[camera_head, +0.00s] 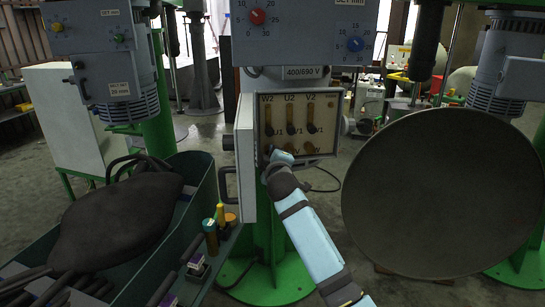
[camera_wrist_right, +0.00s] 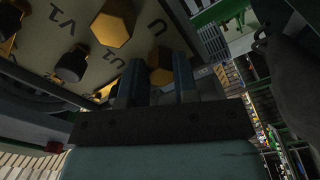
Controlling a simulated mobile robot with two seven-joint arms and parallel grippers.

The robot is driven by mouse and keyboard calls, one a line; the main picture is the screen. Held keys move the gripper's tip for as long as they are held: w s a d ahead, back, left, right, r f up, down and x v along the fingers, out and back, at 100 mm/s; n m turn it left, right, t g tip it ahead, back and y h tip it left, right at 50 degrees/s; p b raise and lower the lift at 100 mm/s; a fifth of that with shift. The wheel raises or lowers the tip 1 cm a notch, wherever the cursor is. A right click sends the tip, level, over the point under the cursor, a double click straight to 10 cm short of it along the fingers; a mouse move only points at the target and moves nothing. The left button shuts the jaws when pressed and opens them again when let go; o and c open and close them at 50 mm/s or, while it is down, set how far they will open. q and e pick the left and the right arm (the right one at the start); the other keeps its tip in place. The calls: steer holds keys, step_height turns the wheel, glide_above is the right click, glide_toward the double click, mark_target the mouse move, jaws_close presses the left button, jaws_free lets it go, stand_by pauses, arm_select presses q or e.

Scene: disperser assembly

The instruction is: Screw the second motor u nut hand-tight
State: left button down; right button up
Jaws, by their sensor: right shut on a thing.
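The open terminal box (camera_head: 325,110) hangs at the centre of the head view, with a pale board marked W2, U2, V2 and brass nuts. My right gripper (camera_head: 269,155) reaches up to the lower left of this board. In the right wrist view my right gripper (camera_wrist_right: 157,78) has its two dark fingers on either side of a brass nut (camera_wrist_right: 160,60), near the U and U1 marks. It is shut on this nut, which is partly hidden behind the fingers. Another hexagonal brass nut (camera_wrist_right: 112,28) sits beside it on the board. My left gripper is not in view.
A green bin (camera_head: 205,190) with a dark bulky object (camera_head: 120,215) stands at the left. Tools with yellow and teal handles (camera_head: 211,230) stand by it. A large dark round disc (camera_head: 440,195) stands at the right, near my right arm. The box's grey side handle (camera_head: 226,185) sticks out left.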

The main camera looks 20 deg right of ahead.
steer(key=o, duration=0.9)
steer(key=shift+s, duration=0.1)
steer(key=s, duration=0.4)
steer(key=s+a+b, duration=0.1)
steer(key=s, duration=0.4)
steer(key=s+a, duration=0.1)
steer(key=s, duration=0.3)
steer(key=shift+s+a, duration=0.1)
steer(key=shift+s, duration=0.15)
steer(key=shift+f, duration=0.1)
